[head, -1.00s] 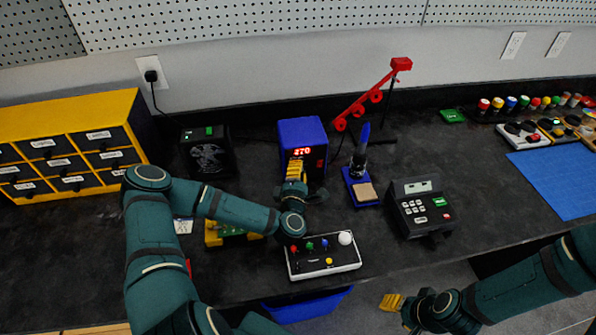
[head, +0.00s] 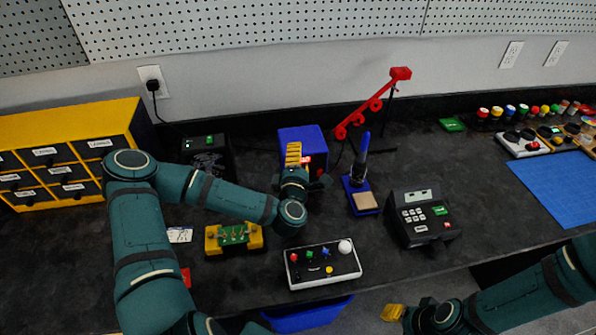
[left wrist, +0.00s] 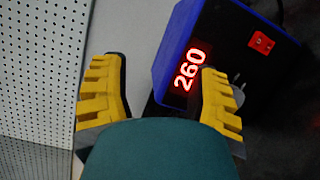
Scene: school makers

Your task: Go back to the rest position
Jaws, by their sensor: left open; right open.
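My left gripper (head: 296,158) is in front of the blue soldering station (head: 300,135) on the bench. In the left wrist view its yellow fingers (left wrist: 160,95) are spread apart with nothing between them. The station's red display (left wrist: 188,69) reads 260 there, and a red switch (left wrist: 262,43) shows beside it. In the head view the gripper covers part of the station's front. My right gripper (head: 398,316) is low at the bottom right, beyond the bench's front edge, with only a small part of its yellow fingers showing.
A yellow drawer cabinet (head: 70,118) is at left. A blue mat (head: 560,185) lies at right.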

